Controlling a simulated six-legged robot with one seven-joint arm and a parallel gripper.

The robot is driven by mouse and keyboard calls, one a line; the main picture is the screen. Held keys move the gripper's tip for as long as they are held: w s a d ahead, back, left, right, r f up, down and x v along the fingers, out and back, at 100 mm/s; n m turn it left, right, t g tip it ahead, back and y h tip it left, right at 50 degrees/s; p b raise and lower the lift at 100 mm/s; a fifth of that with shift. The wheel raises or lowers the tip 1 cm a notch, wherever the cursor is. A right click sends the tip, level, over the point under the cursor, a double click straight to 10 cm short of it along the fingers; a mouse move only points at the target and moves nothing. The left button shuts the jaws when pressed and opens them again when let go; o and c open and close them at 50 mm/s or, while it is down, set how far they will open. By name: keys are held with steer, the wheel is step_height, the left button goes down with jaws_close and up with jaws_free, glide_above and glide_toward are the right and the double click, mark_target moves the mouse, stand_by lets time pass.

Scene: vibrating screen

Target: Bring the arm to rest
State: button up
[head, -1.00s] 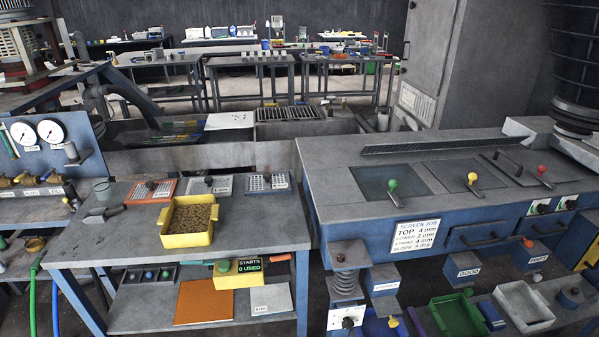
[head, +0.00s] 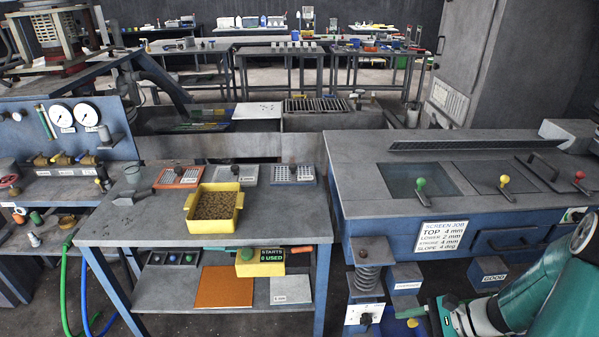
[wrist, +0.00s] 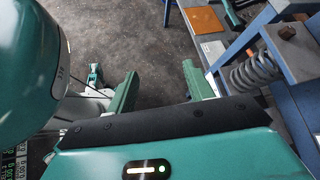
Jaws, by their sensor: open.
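My arm (head: 545,285), teal and white, reaches in at the lower right of the head view, in front of the right-hand blue bench. In the wrist view my gripper (wrist: 161,70) has its two green fingers spread wide apart, with bare dark floor between them and nothing held. A rounded teal link of mine fills the upper left of the wrist view. A coil spring (wrist: 255,72) on a blue stand shows to the right of the fingers, apart from them.
The screen bench (head: 355,165) with green, yellow and red knobs stands at the right. The left table (head: 270,230) holds a yellow tray (head: 239,201) of grains. The spring stand (head: 366,280) rises between bench and arm. Lower bins at the right are partly hidden by my arm.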

steer(key=s+a+r+n+t+h, duration=0.1)
steer(key=s+a+r+n+h, duration=0.1)
steer(key=r+n, duration=0.3)
steer(key=s+a+r+n+t+h, duration=0.1)
steer(key=s+a+r+n+h, duration=0.2)
steer(key=r, duration=0.8)
steer(key=s+a+r+n+h, duration=0.2)
steer(key=a+r+n+h, duration=0.3)
steer(key=r+n, duration=0.3)
steer(key=shift+s+n+t+h, duration=0.35)
steer(key=shift+n+t+h, duration=0.05)
steer(key=shift+n, duration=0.3)
